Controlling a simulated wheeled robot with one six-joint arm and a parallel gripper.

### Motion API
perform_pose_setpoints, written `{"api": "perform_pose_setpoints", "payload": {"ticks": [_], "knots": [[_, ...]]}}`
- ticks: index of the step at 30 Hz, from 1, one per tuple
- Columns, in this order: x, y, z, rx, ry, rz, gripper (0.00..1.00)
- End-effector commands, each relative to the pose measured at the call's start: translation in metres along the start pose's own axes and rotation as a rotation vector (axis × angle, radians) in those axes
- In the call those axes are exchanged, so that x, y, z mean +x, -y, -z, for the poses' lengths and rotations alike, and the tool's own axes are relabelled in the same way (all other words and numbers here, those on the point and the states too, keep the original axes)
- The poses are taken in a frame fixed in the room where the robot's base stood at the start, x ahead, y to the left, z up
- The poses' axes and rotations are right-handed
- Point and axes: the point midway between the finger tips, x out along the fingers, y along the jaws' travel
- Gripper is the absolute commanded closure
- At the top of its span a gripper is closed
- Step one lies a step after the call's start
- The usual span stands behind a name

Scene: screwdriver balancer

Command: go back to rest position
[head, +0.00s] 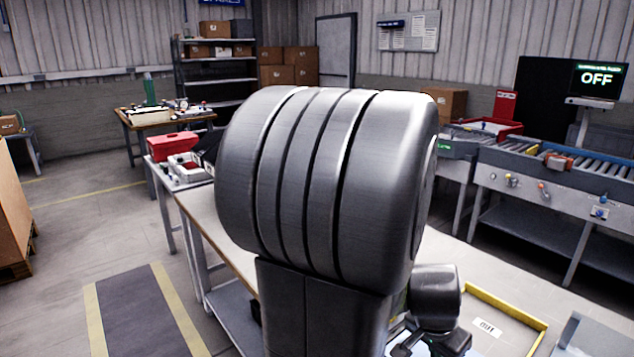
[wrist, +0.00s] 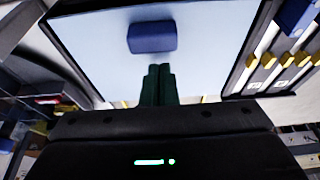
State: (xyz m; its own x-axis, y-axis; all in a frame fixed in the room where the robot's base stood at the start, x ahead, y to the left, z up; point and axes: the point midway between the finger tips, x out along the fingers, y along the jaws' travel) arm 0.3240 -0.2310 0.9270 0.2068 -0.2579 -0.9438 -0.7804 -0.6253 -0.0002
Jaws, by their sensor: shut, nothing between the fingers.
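My gripper (wrist: 158,70) shows in the wrist view with its two dark green fingers together and nothing between them. The fingertips point toward a blue block-like object (wrist: 152,37) on a pale panel (wrist: 95,45). In the picture the tips end just below the blue object; I cannot tell whether they touch it. In the head view my large grey arm link fills the middle and hides much of the worktable (head: 232,238). A lower part of my arm shows at the bottom right, where the fingers cannot be made out.
A yellow-edged area (head: 505,303) lies on the table at the right. Several yellow-tipped items (wrist: 268,60) line the wrist view's right side. A roller conveyor (head: 560,185) stands behind at right, under a screen reading OFF (head: 597,78).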

Motion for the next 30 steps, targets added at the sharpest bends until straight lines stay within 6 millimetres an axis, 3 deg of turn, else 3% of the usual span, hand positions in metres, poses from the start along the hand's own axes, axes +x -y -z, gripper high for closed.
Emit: {"api": "perform_pose_setpoints", "payload": {"ticks": [23, 30], "knots": [[0.033, -0.001, 0.103, 0.001, 0.001, -0.001, 1.0], [0.051, -0.001, 0.137, 0.003, -0.001, -0.001, 1.0]]}}
